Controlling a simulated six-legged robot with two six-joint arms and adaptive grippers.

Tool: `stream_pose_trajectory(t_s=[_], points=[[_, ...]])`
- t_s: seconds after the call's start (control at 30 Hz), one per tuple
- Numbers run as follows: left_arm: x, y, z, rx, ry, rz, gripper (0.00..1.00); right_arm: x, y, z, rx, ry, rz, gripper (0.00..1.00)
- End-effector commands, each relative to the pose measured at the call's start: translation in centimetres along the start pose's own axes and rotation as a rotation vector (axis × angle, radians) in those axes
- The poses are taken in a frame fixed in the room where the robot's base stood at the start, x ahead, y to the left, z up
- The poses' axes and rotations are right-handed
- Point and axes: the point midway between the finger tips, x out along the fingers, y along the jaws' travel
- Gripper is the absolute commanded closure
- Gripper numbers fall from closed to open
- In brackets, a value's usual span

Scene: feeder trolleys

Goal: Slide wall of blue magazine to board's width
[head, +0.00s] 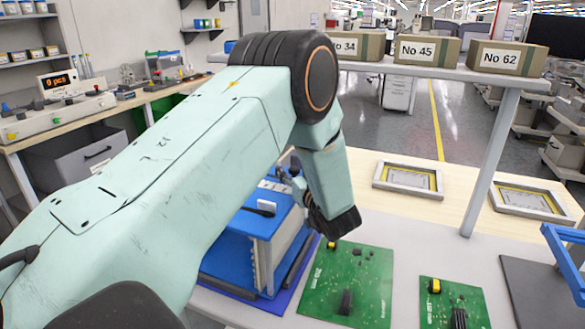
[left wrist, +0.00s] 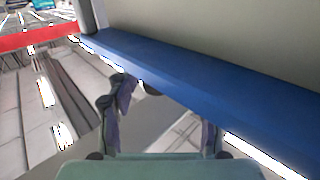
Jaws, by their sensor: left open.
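The blue magazine (head: 238,252) stands on the table in the head view, partly hidden behind my left arm. My left gripper (head: 287,175) is at the magazine's top, small and partly covered by my own arm. In the left wrist view my left gripper (left wrist: 165,110) is open, its two dark fingers apart. A long blue edge (left wrist: 200,75) runs diagonally just beyond the fingertips; contact cannot be told. Two green boards, one nearer the magazine (head: 372,285) and one to its right (head: 470,303), lie flat. My right gripper is not in view.
A shelf above the table carries boxes, among them No 45 (head: 427,50) and No 62 (head: 506,58). Its post (head: 493,165) stands at the right. Two framed panels (head: 408,178) lie behind the boards. A blue frame (head: 568,262) is at the right edge.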

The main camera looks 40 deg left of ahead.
Motion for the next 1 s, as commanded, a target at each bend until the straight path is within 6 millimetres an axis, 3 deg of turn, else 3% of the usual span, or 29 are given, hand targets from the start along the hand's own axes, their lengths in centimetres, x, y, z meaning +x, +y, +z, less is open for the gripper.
stream_pose_trajectory(t_s=[0.27, 0.7, 1.0], points=[[-0.5, 0.1, -0.1, 0.000, 0.001, 0.003, 0.50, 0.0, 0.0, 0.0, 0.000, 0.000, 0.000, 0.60], [-8.1, 0.3, 0.0, 0.003, 0.002, 0.007, 0.50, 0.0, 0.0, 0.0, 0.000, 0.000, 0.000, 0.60], [-11.4, 0.2, 0.0, 0.001, 0.001, 0.002, 0.50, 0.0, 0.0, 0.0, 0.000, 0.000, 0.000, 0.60]])
